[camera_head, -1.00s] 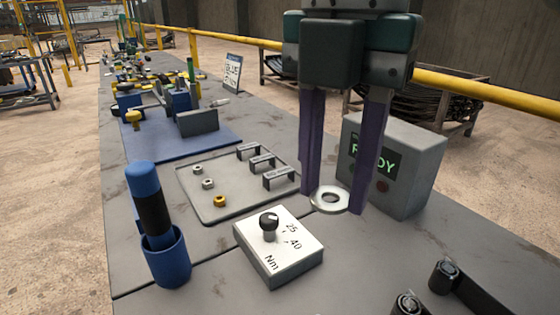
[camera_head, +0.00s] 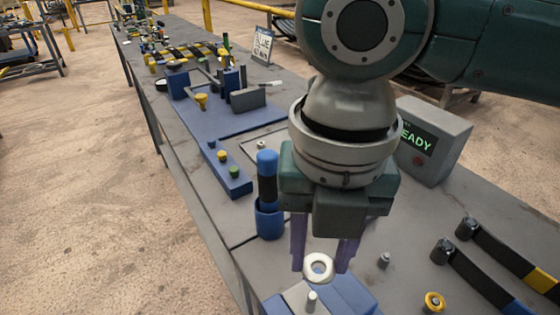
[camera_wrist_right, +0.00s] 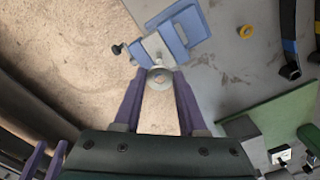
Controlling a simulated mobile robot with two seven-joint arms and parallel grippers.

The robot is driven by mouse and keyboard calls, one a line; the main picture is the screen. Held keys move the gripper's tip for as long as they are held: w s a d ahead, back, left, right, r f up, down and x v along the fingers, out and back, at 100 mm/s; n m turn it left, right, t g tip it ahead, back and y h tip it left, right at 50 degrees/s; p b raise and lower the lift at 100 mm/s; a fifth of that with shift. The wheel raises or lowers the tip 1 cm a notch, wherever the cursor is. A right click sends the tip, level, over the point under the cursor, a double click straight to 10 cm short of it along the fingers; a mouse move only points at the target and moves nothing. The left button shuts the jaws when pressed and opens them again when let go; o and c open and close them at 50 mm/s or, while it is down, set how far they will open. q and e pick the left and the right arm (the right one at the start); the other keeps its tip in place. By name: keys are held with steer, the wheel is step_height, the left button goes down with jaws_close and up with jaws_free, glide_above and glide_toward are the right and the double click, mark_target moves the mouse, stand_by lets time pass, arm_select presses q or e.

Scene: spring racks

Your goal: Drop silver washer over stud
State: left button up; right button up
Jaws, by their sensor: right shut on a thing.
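The silver washer (camera_head: 319,267) is a flat ring with a round hole. My right gripper (camera_head: 322,258) points down and is shut on it, with its purple fingertips at the ring's sides. The washer also shows between the fingertips in the wrist view (camera_wrist_right: 160,78). A pale upright stud (camera_head: 312,298) stands on a grey and blue fixture (camera_head: 345,294) at the bottom of the head view. The washer appears just behind and above the stud, apart from it. The fixture also shows in the wrist view (camera_wrist_right: 180,32). My left gripper (camera_wrist_right: 42,162) shows its two purple fingers apart at the lower left there.
A blue and black tool (camera_head: 267,180) stands in a blue holder close to the right gripper's left side. Black straps (camera_head: 490,270) and a yellow ring (camera_head: 434,302) lie at the right. A small grey post (camera_head: 384,260) stands nearby.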

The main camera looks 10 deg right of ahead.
mark_target(312, 292)
steer(key=shift+r+p, duration=0.15)
steer(key=shift+p, duration=0.15)
steer(key=shift+f+b, duration=1.7)
steer(key=shift+f, duration=1)
steer(key=shift+p, duration=0.3)
steer(key=shift+p, duration=0.55)
steer(key=shift+f+b, duration=0.8)
steer(key=shift+f, duration=0.3)
